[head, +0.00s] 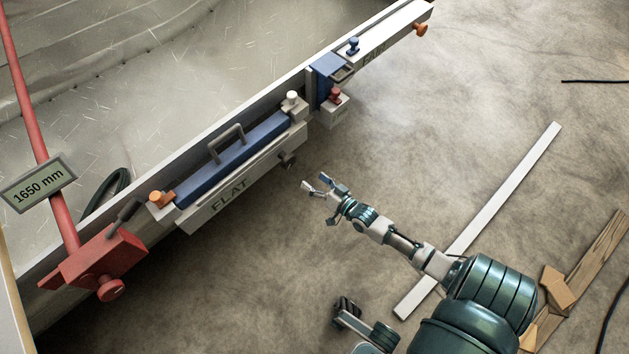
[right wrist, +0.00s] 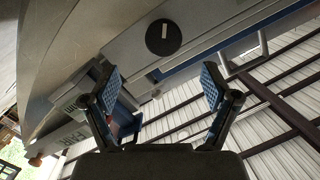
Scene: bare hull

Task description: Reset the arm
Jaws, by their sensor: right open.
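My right gripper (head: 319,187) is in the middle of the head view, at the end of my arm from the lower right. Its fingers are spread, with nothing between them. It appears in front of the concrete floor, right of and below the blue-and-white fixture marked FLAT (head: 232,160). In the right wrist view, the two blue-padded fingers (right wrist: 164,88) stand wide apart and empty. A dark round knob (right wrist: 163,37) on a pale panel shows beyond and above them; I cannot tell the distance.
The hull wall's edge (head: 150,165) runs diagonally, carrying a red clamp (head: 95,262) with a 1650 mm sign (head: 38,184) and a second blue fixture (head: 329,68). A white strip (head: 500,195) and wood pieces (head: 590,262) lie on the floor. Floor at upper right is mostly clear.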

